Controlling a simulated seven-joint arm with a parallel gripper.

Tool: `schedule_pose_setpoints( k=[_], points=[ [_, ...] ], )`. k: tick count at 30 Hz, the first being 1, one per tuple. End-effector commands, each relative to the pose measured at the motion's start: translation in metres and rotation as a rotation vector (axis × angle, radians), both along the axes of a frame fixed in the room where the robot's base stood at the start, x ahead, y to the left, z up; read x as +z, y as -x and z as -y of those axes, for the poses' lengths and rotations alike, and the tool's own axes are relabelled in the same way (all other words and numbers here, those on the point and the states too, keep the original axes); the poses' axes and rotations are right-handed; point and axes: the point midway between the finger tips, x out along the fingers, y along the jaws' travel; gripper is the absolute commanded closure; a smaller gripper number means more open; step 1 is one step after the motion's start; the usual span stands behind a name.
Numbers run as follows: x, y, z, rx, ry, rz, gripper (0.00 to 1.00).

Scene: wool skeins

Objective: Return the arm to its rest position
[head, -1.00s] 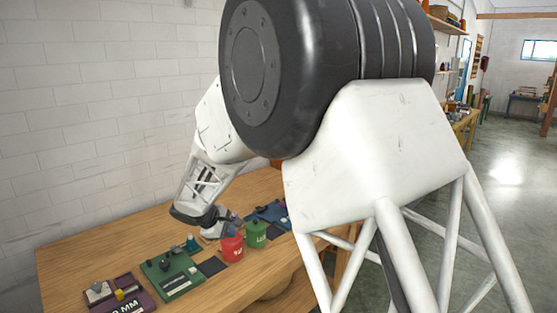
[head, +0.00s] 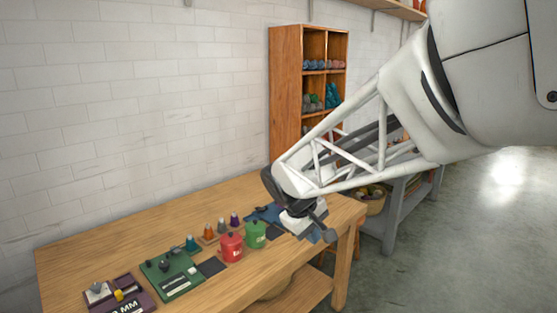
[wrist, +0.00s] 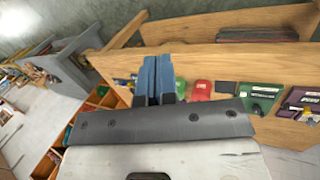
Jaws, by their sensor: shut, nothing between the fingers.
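My gripper (head: 322,236) is at the right end of the wooden table (head: 75,249) in the head view, raised above its edge. In the wrist view my gripper (wrist: 153,78) shows its two blue fingers together, with nothing between them. My arm reaches in from the upper right of the head view and hides part of the space behind it.
A red canister (head: 231,247) and a green canister (head: 255,235) stand on the table near several small coloured pieces. A green board (head: 172,274) and a purple board (head: 118,296) lie at left. A wooden shelf (head: 285,95) with skeins and a grey bench (head: 390,225) stand behind.

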Motion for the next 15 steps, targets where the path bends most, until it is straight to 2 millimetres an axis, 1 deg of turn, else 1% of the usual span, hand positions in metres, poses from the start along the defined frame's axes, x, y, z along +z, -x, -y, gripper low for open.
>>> schedule_pose_setpoints(
  k=[1,6,15],
  points=[
    [0.005,0.013,0.010,-0.030,-0.019,0.007,1.00],
    [0.013,0.052,0.037,-0.126,-0.085,0.021,1.00],
    [0.019,0.123,0.073,-0.293,-0.201,0.051,1.00]
  ],
)
